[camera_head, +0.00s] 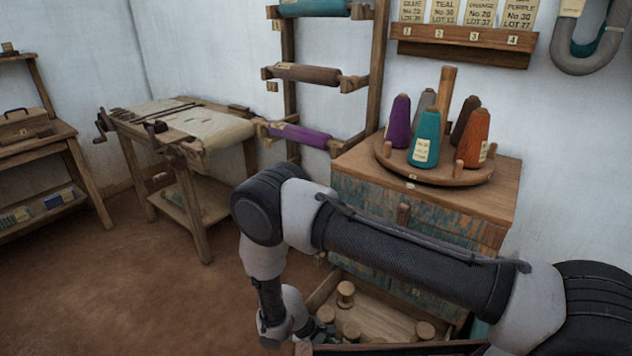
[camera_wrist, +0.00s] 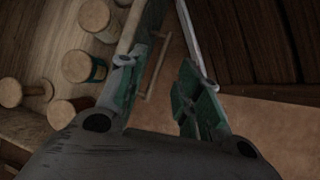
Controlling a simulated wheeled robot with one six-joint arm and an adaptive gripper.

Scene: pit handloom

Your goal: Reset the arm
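My gripper (camera_wrist: 162,78) shows in the wrist view with its two green-padded fingers spread apart. I see no object clasped between them. An open drawer (camera_head: 322,292) holding wooden spools (camera_head: 345,293) is below the arm in the head view. In the wrist view the gripper is at the drawer's edge, with spools (camera_wrist: 84,66) to its left and a thin bar-like handle (camera_wrist: 157,66) between the fingers. I cannot tell whether a finger touches the drawer. In the head view my arm crosses in front of the cabinet (camera_head: 360,205), and the fingers are hard to make out.
A round rack (camera_head: 440,176) with several thread cones stands on the cabinet. A wall rack (camera_head: 288,75) with rolls is behind. A wooden worktable (camera_head: 205,125) stands left of the arm, and a shelf unit (camera_head: 35,140) farther left. The floor (camera_head: 130,270) at front left is clear.

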